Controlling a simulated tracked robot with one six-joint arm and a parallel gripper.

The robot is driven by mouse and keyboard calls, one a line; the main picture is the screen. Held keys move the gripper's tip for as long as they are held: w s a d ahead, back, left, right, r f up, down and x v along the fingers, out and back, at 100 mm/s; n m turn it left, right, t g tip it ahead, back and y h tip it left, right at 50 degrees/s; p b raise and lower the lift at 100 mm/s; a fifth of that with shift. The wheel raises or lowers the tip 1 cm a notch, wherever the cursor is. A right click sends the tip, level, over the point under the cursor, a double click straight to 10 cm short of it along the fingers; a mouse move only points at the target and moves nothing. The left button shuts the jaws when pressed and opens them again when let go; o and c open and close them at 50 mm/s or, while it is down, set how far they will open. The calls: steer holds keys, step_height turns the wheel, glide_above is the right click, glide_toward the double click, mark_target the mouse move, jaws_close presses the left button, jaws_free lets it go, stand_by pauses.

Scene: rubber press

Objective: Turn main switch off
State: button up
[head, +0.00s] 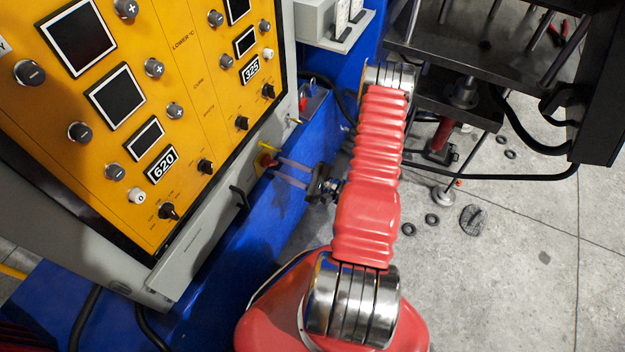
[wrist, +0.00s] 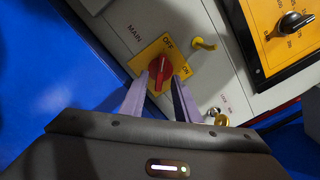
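The main switch is a red knob (wrist: 159,70) on a yellow plate (wrist: 150,51) marked OFF and ON, beside the word MAIN on a grey panel. It also shows small in the head view (head: 265,160), on the grey panel below the yellow control face. The knob's grip appears to run roughly toward the OFF side, but its exact setting is hard to tell. My gripper (head: 277,165) is open, its two pale fingers stretched toward the switch. In the wrist view the fingers stand on either side of the knob; contact cannot be told.
A yellow hook-like handle (wrist: 205,44) and a key (wrist: 220,119) are near the switch. A black handle (head: 239,197) juts from the panel's lower left. The yellow control face (head: 200,60) carries several knobs and displays. Black press machinery (head: 465,90) stands at right; grey floor is beyond.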

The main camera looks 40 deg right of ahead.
steer(key=v, duration=1)
steer(key=shift+s, duration=0.35)
stand_by(0.4)
